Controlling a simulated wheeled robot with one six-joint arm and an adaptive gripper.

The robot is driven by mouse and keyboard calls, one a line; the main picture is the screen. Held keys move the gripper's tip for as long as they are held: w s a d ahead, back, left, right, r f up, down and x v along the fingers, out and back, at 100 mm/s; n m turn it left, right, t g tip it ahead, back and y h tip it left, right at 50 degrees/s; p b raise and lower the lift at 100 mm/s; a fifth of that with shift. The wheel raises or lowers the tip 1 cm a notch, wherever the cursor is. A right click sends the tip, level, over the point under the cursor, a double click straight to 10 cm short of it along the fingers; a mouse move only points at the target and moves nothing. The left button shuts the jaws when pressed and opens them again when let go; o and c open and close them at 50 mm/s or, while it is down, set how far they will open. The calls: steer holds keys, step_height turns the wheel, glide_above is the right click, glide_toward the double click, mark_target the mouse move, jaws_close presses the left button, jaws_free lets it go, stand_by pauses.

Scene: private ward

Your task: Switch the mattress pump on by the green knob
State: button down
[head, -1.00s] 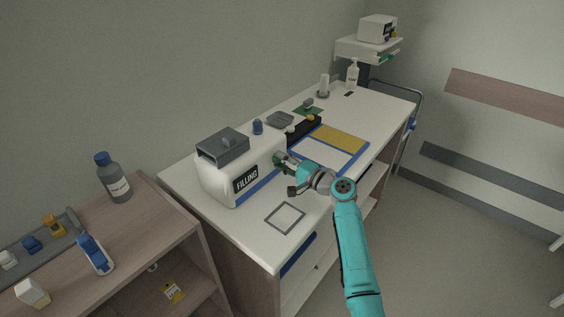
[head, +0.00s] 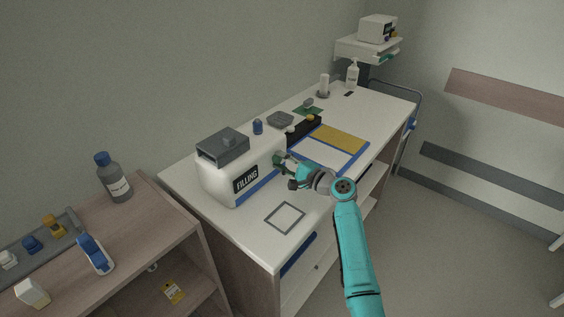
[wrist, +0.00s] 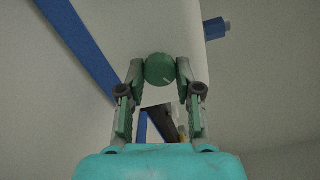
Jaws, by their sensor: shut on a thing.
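The mattress pump (head: 220,182) is a white box with a grey top and a dark "FILLING" label, on the white counter. It has a blue stripe along its lower edge. Its green knob (wrist: 160,69) sits on the end face and bears a pale mark near its lower right edge. My gripper (wrist: 161,75) is shut on the green knob, with one finger on each side of it. In the head view my gripper (head: 284,164) is at the pump's right end and hides most of the knob.
A square outline (head: 285,218) marks the counter in front of the pump. A bottle (head: 113,180) stands on the wooden shelf unit at left. The counter's front area is clear.

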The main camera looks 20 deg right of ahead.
steer(key=c, duration=0.8)
jaws_free()
steer(key=v, duration=1.2)
